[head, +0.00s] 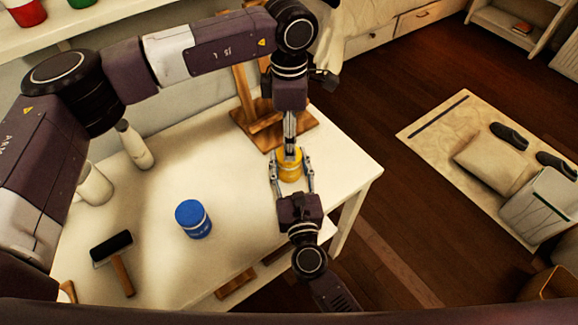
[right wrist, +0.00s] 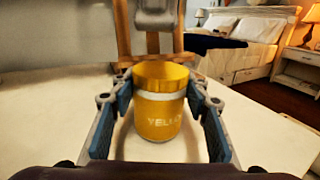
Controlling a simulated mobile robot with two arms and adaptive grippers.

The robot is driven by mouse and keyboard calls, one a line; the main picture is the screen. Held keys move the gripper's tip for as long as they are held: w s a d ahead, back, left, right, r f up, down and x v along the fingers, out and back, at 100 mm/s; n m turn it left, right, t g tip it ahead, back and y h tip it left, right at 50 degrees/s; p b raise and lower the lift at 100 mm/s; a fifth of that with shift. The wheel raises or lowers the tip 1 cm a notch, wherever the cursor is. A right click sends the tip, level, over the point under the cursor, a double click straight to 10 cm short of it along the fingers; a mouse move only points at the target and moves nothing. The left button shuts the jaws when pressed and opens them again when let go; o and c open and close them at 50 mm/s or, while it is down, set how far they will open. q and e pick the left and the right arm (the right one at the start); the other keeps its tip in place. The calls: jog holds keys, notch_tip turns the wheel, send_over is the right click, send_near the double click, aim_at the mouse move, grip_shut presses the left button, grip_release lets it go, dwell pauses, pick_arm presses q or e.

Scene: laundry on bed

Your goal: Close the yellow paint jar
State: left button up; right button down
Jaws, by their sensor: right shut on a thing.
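The yellow paint jar (head: 290,166) stands upright near the right edge of the white table. In the right wrist view the jar (right wrist: 160,115) shows a white band and a ribbed yellow top (right wrist: 160,75), which looks like its lid; whether it is screwed tight I cannot tell. My right gripper (head: 292,178) comes from the front, its fingers on either side of the jar, shut on it. My left gripper (head: 290,146) points down from above, with its tips over the jar's top. Whether its fingers are open or shut is hidden.
A blue paint jar (head: 194,219) stands to the left on the table (head: 160,200). A dark brush (head: 112,247) lies at the front left, and white bottles (head: 135,144) stand at the back left. A wooden stand (head: 262,122) is just behind the yellow jar.

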pick_arm(q)
jog(key=shift+c, duration=0.4)
jog(key=n, duration=0.2)
jog(key=r+n, duration=0.1)
jog(key=n, duration=0.1)
jog(key=r+n, duration=0.1)
jog(key=n, duration=0.3)
jog(key=r+n, duration=0.1)
jog(key=n, duration=0.2)
jog(key=shift+r+n, duration=0.25)
jog(key=shift+n, duration=0.05)
jog(key=shift+f, duration=4.05)
jog(key=shift+c, duration=0.5)
